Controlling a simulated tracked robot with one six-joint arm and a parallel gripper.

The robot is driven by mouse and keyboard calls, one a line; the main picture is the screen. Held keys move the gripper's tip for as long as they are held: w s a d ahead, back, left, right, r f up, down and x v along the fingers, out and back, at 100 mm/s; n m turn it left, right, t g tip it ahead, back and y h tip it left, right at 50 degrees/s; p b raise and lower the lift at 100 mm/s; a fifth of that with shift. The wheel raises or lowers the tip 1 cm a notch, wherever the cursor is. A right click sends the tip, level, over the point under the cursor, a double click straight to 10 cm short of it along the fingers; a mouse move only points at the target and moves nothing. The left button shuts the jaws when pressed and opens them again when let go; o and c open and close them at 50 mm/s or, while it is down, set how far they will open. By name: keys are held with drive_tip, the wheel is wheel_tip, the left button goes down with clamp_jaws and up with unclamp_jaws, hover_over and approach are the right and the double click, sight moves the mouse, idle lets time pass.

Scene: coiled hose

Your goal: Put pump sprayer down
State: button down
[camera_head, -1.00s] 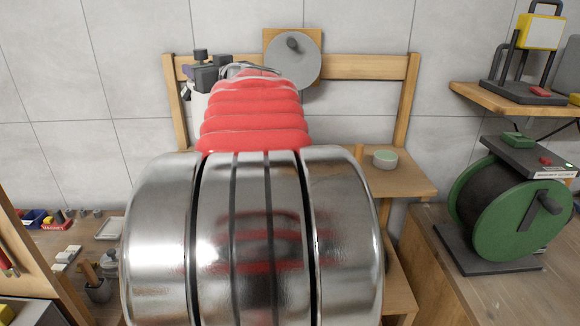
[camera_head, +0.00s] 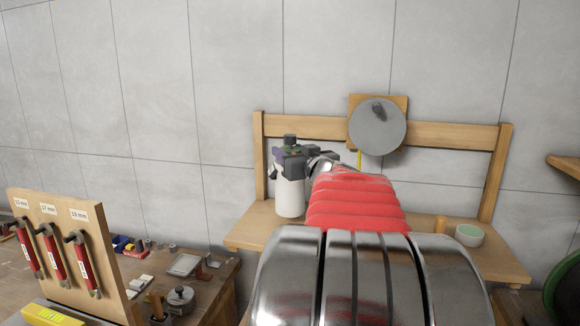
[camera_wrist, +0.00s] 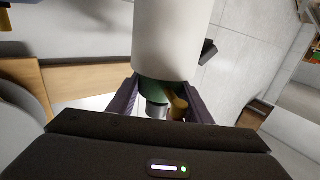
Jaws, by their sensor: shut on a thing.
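The pump sprayer has a white bottle (camera_head: 289,198), seen upright in the head view, left of my red-sleeved arm. In the wrist view its white body (camera_wrist: 170,40) fills the top middle, with a green collar and a brass-coloured part below it. My gripper (camera_head: 291,163) is shut on the sprayer near its top; in the wrist view the purple-grey fingers (camera_wrist: 162,95) sit on either side of the collar. The bottle's base appears over the left part of a wooden shelf (camera_head: 245,233). I cannot tell whether it touches the board.
A grey disc (camera_head: 377,127) on a wooden block is fixed to the shelf's back rail. A pale green-topped round tub (camera_head: 469,235) stands at the shelf's right. A panel of red-handled wrenches (camera_head: 75,260) and a cluttered bench (camera_head: 190,285) lie left. My arm hides the shelf's middle.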

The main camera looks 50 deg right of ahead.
drive_tip(key=shift+f, duration=1.9)
drive_tip(key=c, duration=0.9)
unclamp_jaws()
drive_tip(key=shift+s+a, duration=0.25)
drive_tip(key=shift+s, duration=0.25)
drive_tip(key=v, duration=1.1)
drive_tip(key=shift+w, duration=0.1)
